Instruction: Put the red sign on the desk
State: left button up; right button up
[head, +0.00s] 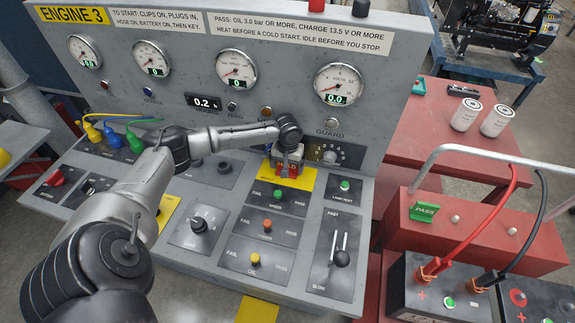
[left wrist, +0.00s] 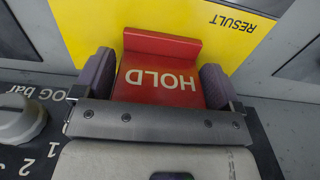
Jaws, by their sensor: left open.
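The red sign (head: 290,170), lettered HOLD, is at the yellow RESULT patch (head: 299,181) on the sloping grey desk (head: 205,232). In the left wrist view the red sign (left wrist: 160,80) lies between the two dark finger pads, with the yellow patch (left wrist: 235,45) behind it. My left gripper (head: 288,158) is open around the sign, one finger on each side. A slight gap to the pads is hard to judge. The gripper hides part of the sign in the head view. My right gripper is not in view.
Switches and a lever (head: 341,258) cover the desk. A green PASS sign (head: 424,212) stands on a red box at the right. White canisters (head: 466,115) stand on a red bench.

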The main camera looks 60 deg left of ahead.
pick_arm(q)
notch_tip(320, 180, up, 12)
jog(key=shift+r+p, duration=0.1)
jog(key=shift+p, duration=0.75)
jog(key=s+d+f+m+p, duration=0.1)
jog(key=s+d+m+p, duration=0.2)
jog(key=d+p, duration=0.35)
jog(key=s+d+f+m+t+h+p, duration=0.1)
jog(key=s+d+m+p, duration=0.2)
jog(key=d, duration=0.6)
jog(key=s+d+m+p, duration=0.3)
jog(key=d+p, duration=0.2)
jog(key=d, duration=0.3)
jog(key=s+d+r+m+t+p, duration=0.1)
jog(key=s+d+r+p, duration=0.3)
jog(key=s+r+p, duration=0.2)
jog(key=s+d+r+m+t+p, duration=0.1)
jog(key=s+d+r+p, duration=0.4)
jog(key=s+r, duration=0.2)
jog(key=shift+s+d+r+t+p, duration=0.15)
jog(key=shift+s+r+t+p, duration=0.15)
jog(key=shift+s, duration=0.2)
